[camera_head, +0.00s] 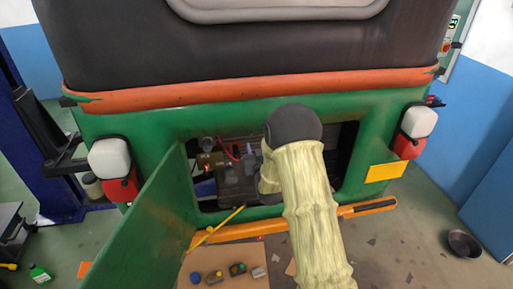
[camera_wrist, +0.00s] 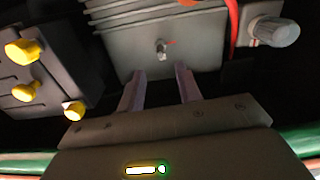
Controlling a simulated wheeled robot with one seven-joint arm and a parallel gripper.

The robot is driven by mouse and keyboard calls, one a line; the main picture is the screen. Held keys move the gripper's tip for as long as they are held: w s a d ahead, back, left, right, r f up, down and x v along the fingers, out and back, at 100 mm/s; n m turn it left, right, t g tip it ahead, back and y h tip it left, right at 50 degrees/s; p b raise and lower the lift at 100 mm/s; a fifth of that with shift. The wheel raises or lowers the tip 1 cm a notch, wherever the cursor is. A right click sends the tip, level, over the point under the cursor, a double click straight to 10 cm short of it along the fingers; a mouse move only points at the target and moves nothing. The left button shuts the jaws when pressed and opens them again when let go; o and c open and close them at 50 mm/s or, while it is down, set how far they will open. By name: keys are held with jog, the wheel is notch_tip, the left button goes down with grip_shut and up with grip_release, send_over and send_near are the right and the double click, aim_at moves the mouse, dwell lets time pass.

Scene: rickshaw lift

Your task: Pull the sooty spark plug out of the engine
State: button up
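In the wrist view, a small metallic stub that looks like the spark plug (camera_wrist: 161,50) sticks out of the face of the grey finned engine block (camera_wrist: 190,35). Whether it is sooty is too small to tell. My gripper (camera_wrist: 161,76) is open and empty. Its two fingers point at the block, one on each side of the stub's line, with the stub just beyond the tips. In the head view my sleeved arm reaches into the engine bay and hides the plug and the fingers.
A grey cylindrical cap (camera_wrist: 273,32) by a red cable sits right of the block. A dark box with yellow knobs (camera_wrist: 25,90) stands close on the left. In the head view, the green hatch door (camera_head: 150,225) hangs open left of the bay. Small parts lie on a brown mat (camera_head: 225,262).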

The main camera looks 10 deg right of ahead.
aim_at(252, 135)
jog(key=shift+w, duration=0.1)
jog(key=shift+w+b, duration=0.3)
jog(key=shift+w, duration=4.55)
grip_shut()
